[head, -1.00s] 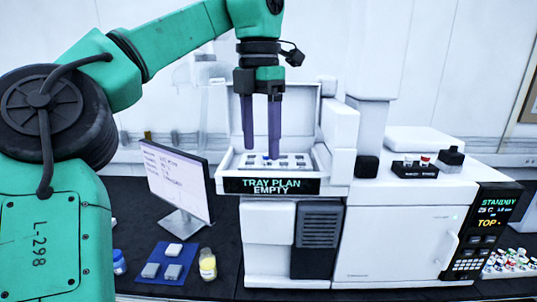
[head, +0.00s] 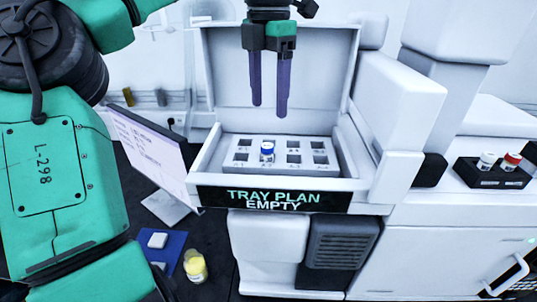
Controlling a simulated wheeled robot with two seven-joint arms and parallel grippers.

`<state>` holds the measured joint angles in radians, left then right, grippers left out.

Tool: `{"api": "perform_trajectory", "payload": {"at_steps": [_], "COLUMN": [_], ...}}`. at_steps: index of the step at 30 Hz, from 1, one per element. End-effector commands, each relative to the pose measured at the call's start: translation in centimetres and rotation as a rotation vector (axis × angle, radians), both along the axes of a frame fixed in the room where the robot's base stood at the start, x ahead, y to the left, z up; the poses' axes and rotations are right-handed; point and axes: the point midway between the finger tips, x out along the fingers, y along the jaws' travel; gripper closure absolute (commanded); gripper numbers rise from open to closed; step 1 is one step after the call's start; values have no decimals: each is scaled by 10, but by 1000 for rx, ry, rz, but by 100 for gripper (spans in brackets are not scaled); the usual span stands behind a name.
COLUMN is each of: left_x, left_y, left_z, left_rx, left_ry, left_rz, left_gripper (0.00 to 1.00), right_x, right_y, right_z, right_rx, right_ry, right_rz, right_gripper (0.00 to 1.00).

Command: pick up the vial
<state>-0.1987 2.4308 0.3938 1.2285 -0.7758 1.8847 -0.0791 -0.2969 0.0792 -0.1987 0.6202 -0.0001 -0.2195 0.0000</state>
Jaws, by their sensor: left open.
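A small vial with a blue cap (head: 267,148) stands upright in a hole of the white tray (head: 318,168), left of its middle. The tray sits in the open white autosampler bay, behind the label reading "TRAY PLAN EMPTY" (head: 275,200). My left gripper (head: 268,108) hangs above the vial with its two purple fingers pointing down. It is open and empty, and its fingertips are apart from the vial. My right gripper is not in view.
A monitor (head: 148,148) stands left of the bay, close to my left arm. A yellow-labelled jar (head: 195,266) and a blue mat (head: 176,240) are below it. A black rack (head: 492,175) with white- and red-capped vials sits at the right. The bay's side walls flank the tray.

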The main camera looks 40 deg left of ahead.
Motion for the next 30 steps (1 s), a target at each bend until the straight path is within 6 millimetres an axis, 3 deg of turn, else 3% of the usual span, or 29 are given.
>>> {"api": "perform_trajectory", "payload": {"at_steps": [3, 7, 15, 22, 23, 27, 28, 30], "left_x": [0, 0, -3, -2, -2, -2, -2, -2], "left_y": [0, 0, 0, 0, 0, 0, 0, 0], "left_z": [-28, -44, -89, -97, -97, -97, -97, -97], "left_rx": [-3, -1, -3, 0, 0, 0, 0, 0], "left_ry": [2, 2, 2, 0, 0, 0, 0, 0], "left_rz": [-2, 0, 0, 1, 1, 1, 1, 1], "left_gripper": [31, 31, 31, 31, 39, 92, 100, 100], "right_x": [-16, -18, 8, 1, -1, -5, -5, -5], "right_y": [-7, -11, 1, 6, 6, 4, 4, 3], "right_z": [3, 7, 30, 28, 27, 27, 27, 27], "right_rx": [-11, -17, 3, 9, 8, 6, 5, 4], "right_ry": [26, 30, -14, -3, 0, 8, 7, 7], "right_rz": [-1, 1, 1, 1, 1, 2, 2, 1], "right_gripper": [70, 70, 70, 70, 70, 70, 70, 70]}}
